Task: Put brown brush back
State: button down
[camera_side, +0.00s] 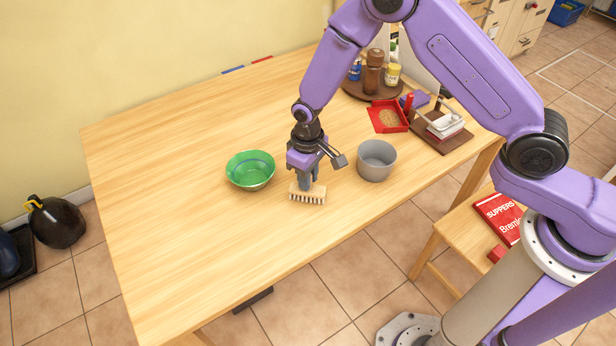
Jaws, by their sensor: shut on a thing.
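The brown brush (308,195) is a light wooden block with bristles facing down. It is low over the table (185,255) or touching it; I cannot tell which. My gripper (308,185) points down and is shut on the brush from above. The gripper hides part of the brush's top. A green bowl (250,170) stands to the left of the brush. A grey pot (377,160) stands to its right.
At the back right are a round tray (350,88) with bottles, a red tray (388,117) and a brown board (430,138) with a white dish. The table's left half is clear. The front edge is close to the brush.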

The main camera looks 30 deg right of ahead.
jog(key=shift+f, duration=0.3)
jog(key=shift+f, duration=0.1)
jog(key=c, duration=1)
grip_release()
notch_tip(320, 180, up, 12)
jog(key=shift+r, duration=0.15)
